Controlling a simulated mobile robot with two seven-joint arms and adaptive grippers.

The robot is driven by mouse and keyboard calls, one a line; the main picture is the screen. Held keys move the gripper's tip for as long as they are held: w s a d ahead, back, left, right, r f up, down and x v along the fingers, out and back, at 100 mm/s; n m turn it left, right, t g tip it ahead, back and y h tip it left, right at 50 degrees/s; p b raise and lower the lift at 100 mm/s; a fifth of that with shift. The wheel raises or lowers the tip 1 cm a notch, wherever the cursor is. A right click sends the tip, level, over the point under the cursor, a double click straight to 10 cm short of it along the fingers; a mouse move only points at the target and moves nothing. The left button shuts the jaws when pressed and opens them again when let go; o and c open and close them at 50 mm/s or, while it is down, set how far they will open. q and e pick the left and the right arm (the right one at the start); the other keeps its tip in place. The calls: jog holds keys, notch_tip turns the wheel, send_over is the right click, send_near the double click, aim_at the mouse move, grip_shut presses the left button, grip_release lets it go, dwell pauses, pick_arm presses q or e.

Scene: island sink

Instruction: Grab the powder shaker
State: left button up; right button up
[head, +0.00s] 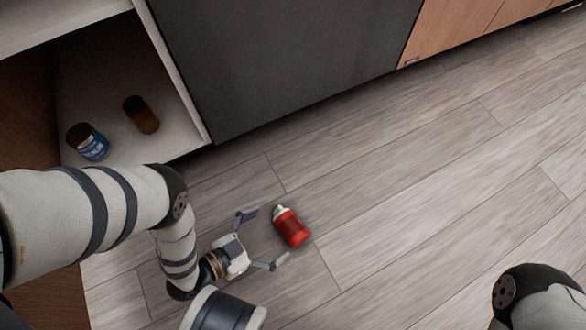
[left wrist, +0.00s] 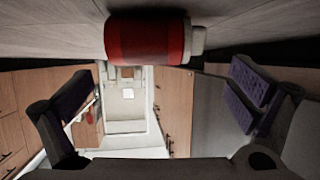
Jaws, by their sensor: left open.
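The powder shaker (head: 290,228) is a red bottle with a white cap, on the wood-look floor in the middle of the head view. My left gripper (head: 265,238) is open, with its fingers spread just left of the shaker. In the left wrist view the shaker (left wrist: 147,40) shows at the top, beyond the open fingers (left wrist: 158,105), with nothing between them. My right gripper is not in view; only part of my right arm shows at the lower right.
An open cabinet shelf (head: 90,75) at the upper left holds a blue-labelled can (head: 91,146) and a brown jar (head: 141,115). A dark panel (head: 290,60) and a wooden cabinet front (head: 462,30) line the back. The floor (head: 430,190) to the right is clear.

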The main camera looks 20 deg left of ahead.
aim_at(283, 226)
pick_arm(q)
jog(key=b+x, duration=0.3)
jog(key=x, duration=0.3)
jog(key=shift+f, duration=0.2)
jog(key=c, duration=1)
